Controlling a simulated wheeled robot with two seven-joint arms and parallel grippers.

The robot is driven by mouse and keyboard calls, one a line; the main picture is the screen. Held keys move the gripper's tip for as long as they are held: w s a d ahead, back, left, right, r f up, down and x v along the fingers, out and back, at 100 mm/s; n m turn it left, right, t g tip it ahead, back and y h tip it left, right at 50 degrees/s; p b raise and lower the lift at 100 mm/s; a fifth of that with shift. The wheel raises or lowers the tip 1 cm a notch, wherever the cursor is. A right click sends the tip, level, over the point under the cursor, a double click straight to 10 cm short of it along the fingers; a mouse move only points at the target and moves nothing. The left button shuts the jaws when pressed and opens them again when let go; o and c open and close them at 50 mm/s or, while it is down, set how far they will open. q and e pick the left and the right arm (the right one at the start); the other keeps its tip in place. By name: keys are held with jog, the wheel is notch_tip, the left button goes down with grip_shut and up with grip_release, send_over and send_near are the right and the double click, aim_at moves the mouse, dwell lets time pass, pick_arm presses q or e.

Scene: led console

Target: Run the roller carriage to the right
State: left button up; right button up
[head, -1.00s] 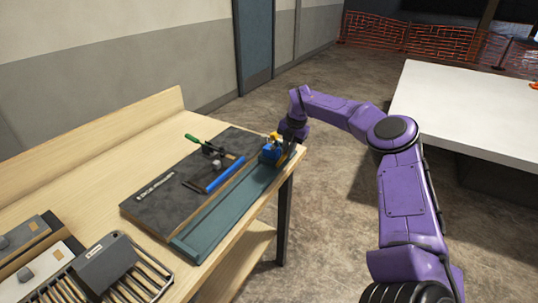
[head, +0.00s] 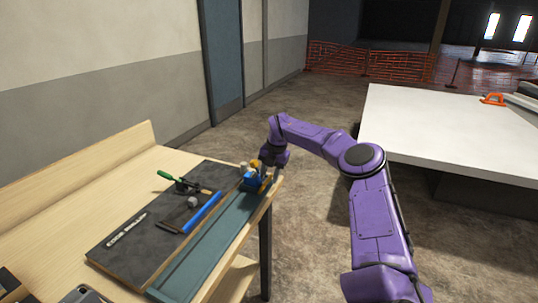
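The roller carriage (head: 254,181), a small blue block with yellow parts on top, sits at the far right end of a long teal rail (head: 203,257). The rail runs along the front edge of a dark board on the workbench. My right gripper (head: 263,172) is down at the carriage, against or just behind its yellow part. Its fingers are small and partly hidden, so I cannot tell whether they are open or closed on it. My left gripper is out of view.
The dark board (head: 125,256) carries a blue bar (head: 202,212), a green-handled tool (head: 171,176) and a pale-lettered strip (head: 127,229). The wooden bench (head: 100,201) ends just right of the carriage. A white table (head: 445,125) stands at right, with open floor between.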

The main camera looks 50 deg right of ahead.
notch_tip(320, 180, up, 10)
jog(key=s+b, duration=0.2)
jog(key=shift+d+r, duration=0.15)
jog(key=shift+d, duration=0.1)
dwell(0.5)
